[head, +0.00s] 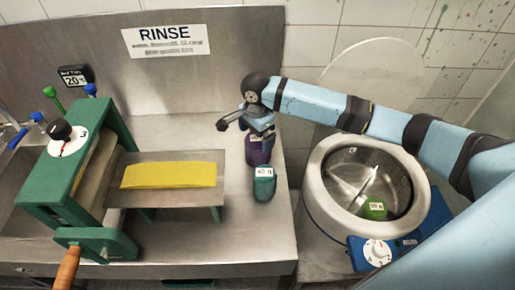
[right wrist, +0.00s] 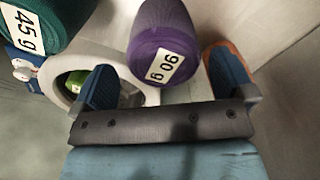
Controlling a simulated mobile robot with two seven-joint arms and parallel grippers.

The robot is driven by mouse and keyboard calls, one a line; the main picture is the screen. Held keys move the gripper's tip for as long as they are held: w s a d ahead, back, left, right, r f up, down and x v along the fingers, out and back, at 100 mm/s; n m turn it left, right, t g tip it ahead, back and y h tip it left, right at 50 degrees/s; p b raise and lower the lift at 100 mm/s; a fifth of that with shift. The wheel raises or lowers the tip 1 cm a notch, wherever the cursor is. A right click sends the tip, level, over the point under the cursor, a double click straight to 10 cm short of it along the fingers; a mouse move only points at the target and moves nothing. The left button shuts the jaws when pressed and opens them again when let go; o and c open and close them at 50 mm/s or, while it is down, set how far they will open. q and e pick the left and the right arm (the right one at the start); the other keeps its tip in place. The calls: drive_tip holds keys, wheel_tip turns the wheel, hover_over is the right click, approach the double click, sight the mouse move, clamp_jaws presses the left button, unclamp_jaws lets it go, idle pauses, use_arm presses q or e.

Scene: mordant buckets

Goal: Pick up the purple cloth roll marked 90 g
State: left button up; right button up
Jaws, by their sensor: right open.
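The purple cloth roll (head: 257,152) stands on the steel counter, near its right edge, partly hidden by my right gripper in the head view. In the right wrist view the purple roll (right wrist: 162,40) shows its white 90 g label and lies ahead of and between the open fingers. My right gripper (head: 243,120) is at the roll's upper part in the head view; its blue-padded fingers (right wrist: 165,88) are apart in the wrist view. I cannot tell whether they touch the roll. My left gripper is not in view.
A teal roll (head: 264,184) marked 45 g stands just in front of the purple one. A round steel drum (head: 318,190) holding a green roll (head: 374,209) is at right. A green hand-cranked press (head: 112,125) with yellow cloth (head: 168,175) is at left.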

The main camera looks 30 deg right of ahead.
drive_tip(key=f, duration=0.5)
drive_tip(key=shift+w+d+f+p, duration=0.1)
drive_tip(key=shift+w+d+p, duration=0.05)
drive_tip(key=shift+d+p, duration=0.2)
drive_tip(key=shift+a, duration=0.1)
drive_tip(key=c, duration=0.9)
